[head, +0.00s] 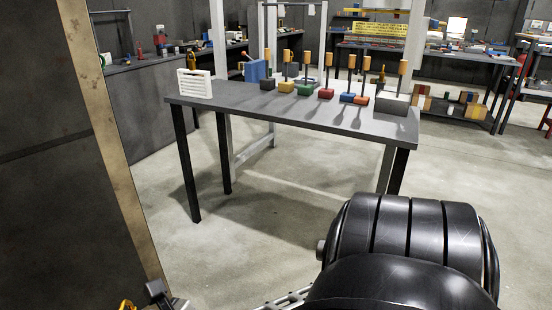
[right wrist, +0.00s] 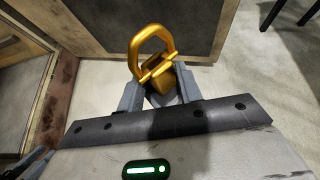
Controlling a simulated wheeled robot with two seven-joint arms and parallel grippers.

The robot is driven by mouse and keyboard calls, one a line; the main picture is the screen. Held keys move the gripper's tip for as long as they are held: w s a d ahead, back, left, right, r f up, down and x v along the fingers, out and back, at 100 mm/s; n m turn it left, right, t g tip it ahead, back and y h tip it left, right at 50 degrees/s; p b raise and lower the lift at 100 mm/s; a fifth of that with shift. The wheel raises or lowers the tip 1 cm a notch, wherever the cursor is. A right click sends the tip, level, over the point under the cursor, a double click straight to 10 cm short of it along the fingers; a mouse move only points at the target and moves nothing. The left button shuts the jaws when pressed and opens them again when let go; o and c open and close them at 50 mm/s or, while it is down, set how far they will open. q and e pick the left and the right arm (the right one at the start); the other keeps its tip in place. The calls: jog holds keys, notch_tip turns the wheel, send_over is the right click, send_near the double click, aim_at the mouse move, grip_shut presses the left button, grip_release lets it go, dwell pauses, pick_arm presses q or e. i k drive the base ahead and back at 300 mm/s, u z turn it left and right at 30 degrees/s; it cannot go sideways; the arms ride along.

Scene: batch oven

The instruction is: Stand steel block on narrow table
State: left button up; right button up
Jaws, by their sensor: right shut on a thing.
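In the right wrist view my right gripper (right wrist: 160,90) is shut on a golden piece with a ring on top (right wrist: 152,45). A pale grey part shows below it between the fingers; the rest is hidden, so I cannot tell if it is the steel block. In the head view a gripper tip (head: 156,290) and a bit of gold show at the bottom edge. A dark grey table (head: 230,100) on black legs stands ahead, apart from the gripper. My left gripper is in neither view.
The table bears a white slatted rack (head: 194,84), several coloured blocks with upright wooden-topped rods, such as a red one (head: 326,93), and a larger grey block (head: 394,103) at the right end. A dark panel with a tan edge (head: 110,150) stands close at left. Open floor (head: 250,250) lies before the table.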

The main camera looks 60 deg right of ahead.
aim_at(321, 106)
jog(key=z, duration=1.9)
jog(key=i, duration=1.75)
jog(key=z, duration=0.05)
